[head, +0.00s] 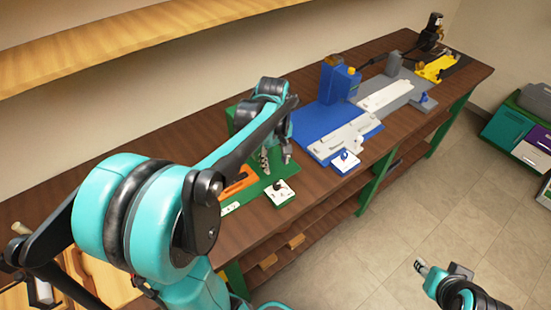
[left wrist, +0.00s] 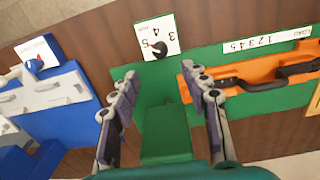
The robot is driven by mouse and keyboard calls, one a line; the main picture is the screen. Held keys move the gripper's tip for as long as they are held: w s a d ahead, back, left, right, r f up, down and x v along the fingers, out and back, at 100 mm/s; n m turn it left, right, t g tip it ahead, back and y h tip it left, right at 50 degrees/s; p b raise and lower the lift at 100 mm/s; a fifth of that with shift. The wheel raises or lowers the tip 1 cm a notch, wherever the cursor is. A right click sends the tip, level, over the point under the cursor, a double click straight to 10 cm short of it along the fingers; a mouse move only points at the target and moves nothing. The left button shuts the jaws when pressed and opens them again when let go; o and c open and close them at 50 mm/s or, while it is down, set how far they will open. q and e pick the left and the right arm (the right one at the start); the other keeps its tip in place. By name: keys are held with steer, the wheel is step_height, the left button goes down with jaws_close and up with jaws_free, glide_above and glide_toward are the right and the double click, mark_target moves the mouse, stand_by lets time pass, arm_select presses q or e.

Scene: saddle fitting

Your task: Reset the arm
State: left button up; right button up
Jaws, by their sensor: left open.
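My left gripper (head: 276,165) is over the green station (head: 258,187) on the workbench, its fingers pointing down. Beyond the fingertips is a white dial plate (left wrist: 172,28) with a black knob (left wrist: 158,49) and printed numbers. An orange fixture (left wrist: 240,72) with a black handle-like part lies right of the fingers, apart from them. My right gripper (head: 424,268) is at the lower right over the floor, away from the bench; its jaw opening is unclear.
Right of the green station is a blue station (head: 318,122) with a light grey fixture and a white dial plate (head: 345,162). Grey and yellow (head: 438,68) stations stand farther along the bench. Coloured boxes (head: 513,131) sit at the far right. The floor in front is clear.

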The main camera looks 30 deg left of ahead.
arm_select(q)
steer(key=shift+r, duration=0.6)
steer(key=s+d+m+t, duration=0.6)
steer(key=s+d+m, duration=0.4)
steer(key=m, duration=0.3)
steer(key=shift+s+d+f+t+b, duration=0.25)
steer(key=shift+d+t+b, duration=0.2)
steer(key=shift+d, duration=0.25)
